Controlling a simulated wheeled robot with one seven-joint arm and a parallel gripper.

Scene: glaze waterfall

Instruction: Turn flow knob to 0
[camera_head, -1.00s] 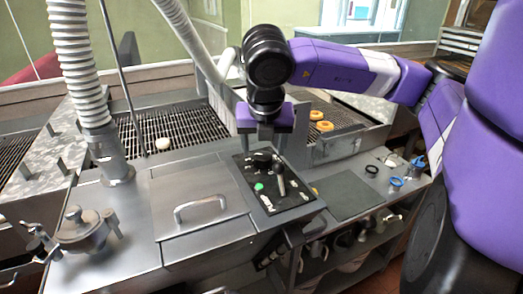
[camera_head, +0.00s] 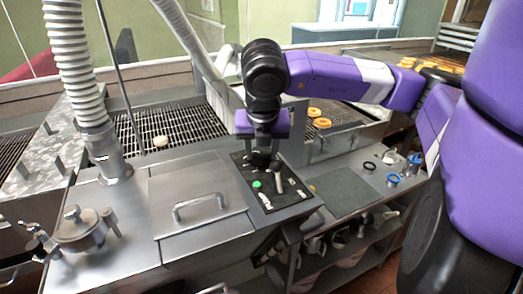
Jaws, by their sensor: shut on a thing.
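The black control panel (camera_head: 290,197) is set in the steel counter, with a green button (camera_head: 257,184), pale markings and a small lever (camera_head: 278,178) on it. My gripper (camera_head: 262,148) points down over the panel's far edge. It is shut on a dark knob (camera_head: 261,160) there, which I take for the flow knob. The fingers and wrist cover much of the knob, so its pointer and the 0 mark cannot be read.
A steel lid with a handle (camera_head: 199,205) lies left of the panel. A valve fitting (camera_head: 83,228) and a ribbed hose (camera_head: 78,65) stand farther left. Doughnuts (camera_head: 320,123) rest on the rack behind. Small rings and cups (camera_head: 392,180) sit on the right shelf.

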